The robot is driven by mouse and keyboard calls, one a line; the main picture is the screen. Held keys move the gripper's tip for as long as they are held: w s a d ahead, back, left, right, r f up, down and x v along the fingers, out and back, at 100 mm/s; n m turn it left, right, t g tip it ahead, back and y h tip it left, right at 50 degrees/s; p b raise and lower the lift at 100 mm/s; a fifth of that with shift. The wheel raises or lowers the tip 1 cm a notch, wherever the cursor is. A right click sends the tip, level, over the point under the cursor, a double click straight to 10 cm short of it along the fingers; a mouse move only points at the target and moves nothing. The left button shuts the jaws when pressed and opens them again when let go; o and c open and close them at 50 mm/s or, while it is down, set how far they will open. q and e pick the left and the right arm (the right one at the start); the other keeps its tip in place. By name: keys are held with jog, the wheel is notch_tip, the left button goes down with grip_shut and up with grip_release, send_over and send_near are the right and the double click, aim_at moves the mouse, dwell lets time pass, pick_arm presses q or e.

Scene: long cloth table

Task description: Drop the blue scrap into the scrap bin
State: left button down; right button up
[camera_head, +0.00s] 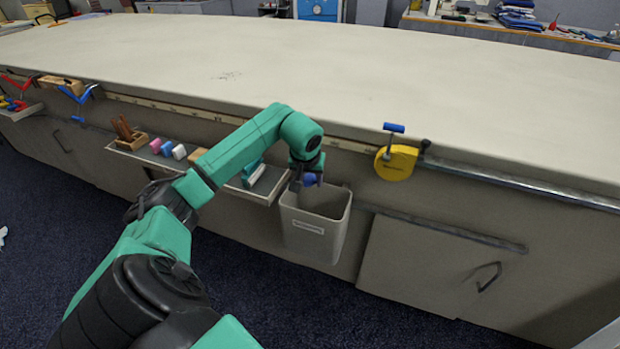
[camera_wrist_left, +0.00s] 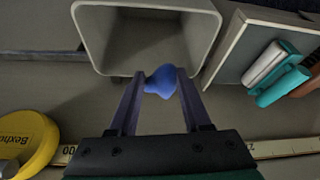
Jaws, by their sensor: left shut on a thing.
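The blue scrap (camera_wrist_left: 161,81) is a small crumpled lump between the fingertips of my left gripper (camera_wrist_left: 158,78), which is shut on it. In the head view the scrap (camera_head: 310,179) shows at the tip of my left gripper (camera_head: 303,182). The scrap bin (camera_head: 313,238) is a grey open-topped box with a label, fixed to the table's front side. The gripper and scrap are at the bin's opening, over its rim in the head view. In the left wrist view the bin (camera_wrist_left: 88,38) looks empty inside. My right gripper is not in view.
A yellow tape measure (camera_head: 396,163) hangs right of the bin. A small shelf (camera_head: 262,188) with a teal-and-white tool (camera_head: 253,174) adjoins its left. Pink, blue and white items (camera_head: 166,148) stand farther left. The long cloth table (camera_head: 350,80) is mostly bare.

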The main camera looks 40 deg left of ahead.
pick_arm(q)
jog(key=shift+r, duration=0.1)
jog(key=shift+c, duration=1.4)
grip_release()
jog(key=p+v, duration=0.1)
jog(key=v, duration=1.3)
jog(key=shift+r, duration=0.2)
jog(key=shift+s+d, duration=0.1)
jog(key=shift+d, duration=0.1)
